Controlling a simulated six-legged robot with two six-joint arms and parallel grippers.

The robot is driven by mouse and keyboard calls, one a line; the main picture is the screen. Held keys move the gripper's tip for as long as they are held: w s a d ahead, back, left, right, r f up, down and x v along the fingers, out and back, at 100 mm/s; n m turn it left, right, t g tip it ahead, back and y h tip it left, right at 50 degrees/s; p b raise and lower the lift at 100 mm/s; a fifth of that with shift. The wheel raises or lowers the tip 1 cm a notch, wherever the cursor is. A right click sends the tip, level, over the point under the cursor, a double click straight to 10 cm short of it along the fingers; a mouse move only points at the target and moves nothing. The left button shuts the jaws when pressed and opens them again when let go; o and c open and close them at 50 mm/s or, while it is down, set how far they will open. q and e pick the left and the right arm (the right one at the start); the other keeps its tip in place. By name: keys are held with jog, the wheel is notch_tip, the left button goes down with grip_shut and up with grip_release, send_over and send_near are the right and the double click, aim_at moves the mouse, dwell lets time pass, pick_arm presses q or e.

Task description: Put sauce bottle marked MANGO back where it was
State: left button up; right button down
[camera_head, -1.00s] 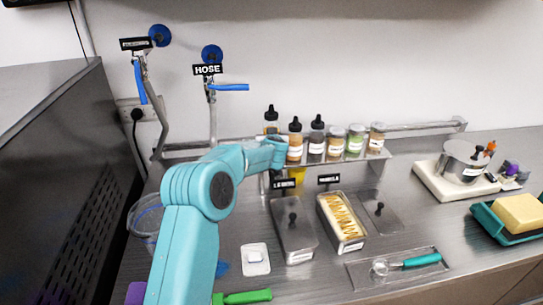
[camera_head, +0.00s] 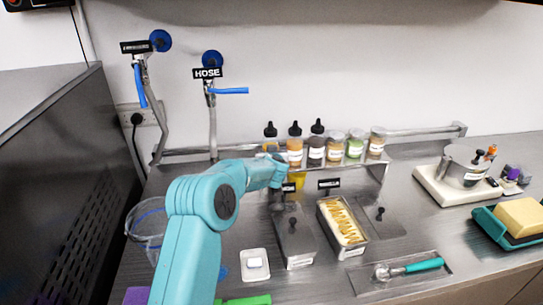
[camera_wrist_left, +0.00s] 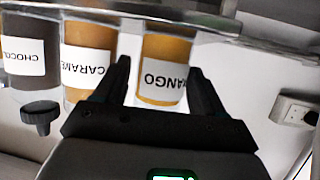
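The MANGO sauce bottle (camera_wrist_left: 165,68) has orange-brown sauce and a white label. In the head view it is the leftmost bottle (camera_head: 270,136), with a black cap, at the left end of the shelf (camera_head: 378,172). The left wrist view is upside down, and the bottle's base meets the shelf there. My left gripper (camera_wrist_left: 158,78) has one finger on each side of the bottle, with a visible gap on the left side. In the head view its fingers are hidden behind my teal wrist. My right gripper is not in view.
The CARAMEL bottle (camera_wrist_left: 88,58) and the chocolate bottle (camera_wrist_left: 28,60) stand close beside it, followed by several jars (camera_head: 355,145). Below are a lidded pan (camera_head: 295,238) and an open pan (camera_head: 342,222). A hose (camera_head: 212,125) hangs on the wall to the left.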

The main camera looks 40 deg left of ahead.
pick_arm(q)
jog(key=shift+s+d+r, duration=0.1)
jog(key=shift+s+r, duration=0.1)
jog(key=shift+r, duration=0.35)
jog(key=b+v, duration=0.2)
jog(key=v, duration=0.9)
jog(key=shift+s+d, duration=0.25)
jog(key=shift+s, duration=0.1)
jog(key=shift+w+f, duration=0.1)
